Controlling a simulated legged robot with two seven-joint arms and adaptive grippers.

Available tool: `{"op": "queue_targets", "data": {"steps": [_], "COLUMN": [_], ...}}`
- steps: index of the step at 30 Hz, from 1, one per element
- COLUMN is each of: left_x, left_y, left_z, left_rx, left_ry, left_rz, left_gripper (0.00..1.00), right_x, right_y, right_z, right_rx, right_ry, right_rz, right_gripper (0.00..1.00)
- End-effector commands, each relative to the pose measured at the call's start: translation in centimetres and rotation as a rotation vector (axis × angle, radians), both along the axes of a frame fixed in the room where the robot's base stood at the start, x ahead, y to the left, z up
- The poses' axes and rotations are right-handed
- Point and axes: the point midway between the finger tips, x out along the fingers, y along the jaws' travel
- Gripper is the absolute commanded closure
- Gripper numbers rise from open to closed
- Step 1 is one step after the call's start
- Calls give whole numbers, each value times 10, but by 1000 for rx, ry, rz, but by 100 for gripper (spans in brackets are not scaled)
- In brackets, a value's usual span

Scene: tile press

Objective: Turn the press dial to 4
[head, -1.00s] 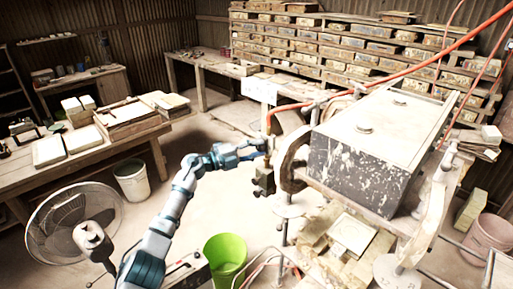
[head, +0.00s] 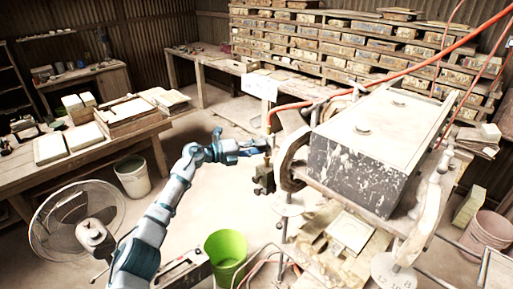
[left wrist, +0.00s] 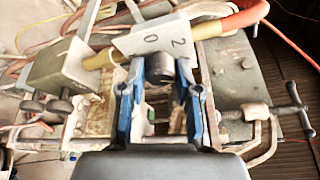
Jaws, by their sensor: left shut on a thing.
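My left gripper (head: 262,147) reaches to the front-left side of the press (head: 360,150) in the head view. In the left wrist view, its two blue fingers (left wrist: 160,80) are closed around a dark knob (left wrist: 160,68). A pale plate (left wrist: 150,38) marked 0 and 2 sits right behind the knob. Other marks on the plate, and any pointer on the knob, cannot be seen. In the head view the dial is too small and covered to read. My right gripper is not in view.
An orange hose (head: 410,62) runs over the press, and its end shows beside the plate in the left wrist view (left wrist: 235,20). A numbered pale disc (head: 393,273) sits at the press's lower front.

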Motion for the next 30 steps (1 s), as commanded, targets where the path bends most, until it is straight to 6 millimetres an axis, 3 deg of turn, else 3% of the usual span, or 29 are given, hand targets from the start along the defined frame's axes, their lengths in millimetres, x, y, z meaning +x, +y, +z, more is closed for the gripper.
{"op": "queue_targets", "data": {"steps": [8, 9, 12, 23, 30], "left_x": [0, 0, 0, -2, -18], "left_y": [0, 0, 0, 6, 47], "left_z": [-6, -6, -5, -1, 3], "left_rx": [7, 7, 6, 2, 3], "left_ry": [6, 6, 6, 2, 1], "left_rz": [-1, -1, 0, 1, 2], "left_gripper": [100, 62, 43, 43, 43], "right_x": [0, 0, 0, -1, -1], "right_y": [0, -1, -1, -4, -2], "right_z": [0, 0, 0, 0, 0], "right_rx": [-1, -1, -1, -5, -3], "right_ry": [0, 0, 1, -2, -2], "right_rz": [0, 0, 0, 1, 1], "right_gripper": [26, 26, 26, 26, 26]}}
